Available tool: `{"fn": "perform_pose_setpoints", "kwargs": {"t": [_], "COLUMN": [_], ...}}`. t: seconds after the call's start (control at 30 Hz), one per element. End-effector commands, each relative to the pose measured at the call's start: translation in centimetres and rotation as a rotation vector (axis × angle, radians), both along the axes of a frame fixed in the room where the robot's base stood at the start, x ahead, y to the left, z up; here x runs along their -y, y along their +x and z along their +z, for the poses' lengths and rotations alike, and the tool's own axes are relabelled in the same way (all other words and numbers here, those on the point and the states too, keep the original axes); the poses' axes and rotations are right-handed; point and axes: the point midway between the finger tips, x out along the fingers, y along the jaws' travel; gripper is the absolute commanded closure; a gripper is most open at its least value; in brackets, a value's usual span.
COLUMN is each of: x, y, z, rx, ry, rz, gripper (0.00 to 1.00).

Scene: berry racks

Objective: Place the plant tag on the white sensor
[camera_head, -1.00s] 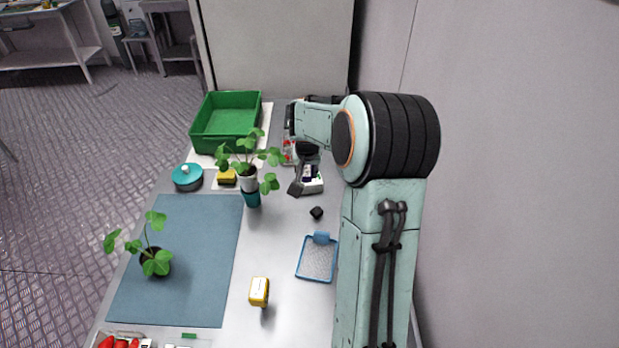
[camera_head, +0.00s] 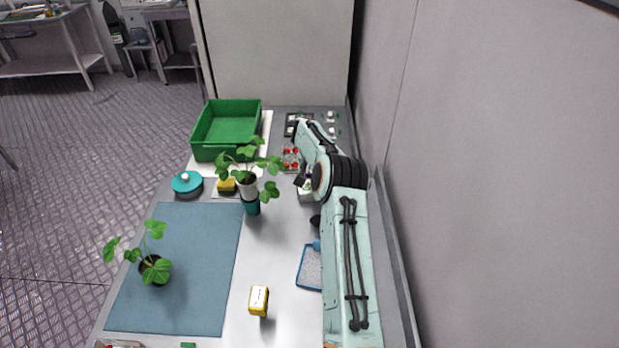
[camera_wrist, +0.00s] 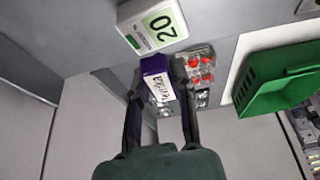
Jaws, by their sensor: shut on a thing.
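The plant tag (camera_wrist: 158,80) is a small purple piece with a white lettered label. My gripper (camera_wrist: 159,72) is shut on it, with one finger on each side, in the wrist view. The white sensor (camera_wrist: 151,26) is a white box with a green face reading 20, just beyond the tag at the top of the wrist view. The tag looks close to its near edge; I cannot tell whether they touch. In the head view the sensor (camera_head: 306,196) shows only in part beside my arm, which hides most of the gripper and the tag.
A green crate (camera_head: 226,153) stands at the back left. A punnet of red berries (camera_head: 290,158) lies behind the sensor. A potted plant (camera_head: 249,186) stands left of it. A blue tray (camera_head: 309,267), yellow block (camera_head: 259,300) and blue mat (camera_head: 190,270) are nearer.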

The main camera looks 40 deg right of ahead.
Motion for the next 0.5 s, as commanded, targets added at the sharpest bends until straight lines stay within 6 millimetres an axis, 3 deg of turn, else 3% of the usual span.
{"fn": "perform_pose_setpoints", "kwargs": {"t": [0.2,0.5], "x": [0.0,0.0], "y": [0.0,0.0], "z": [-3.1,-3.2], "rx": [-0.001,-0.001], "ry": [0.003,0.001], "rz": [0.000,0.000], "gripper": [0.93,0.93]}}
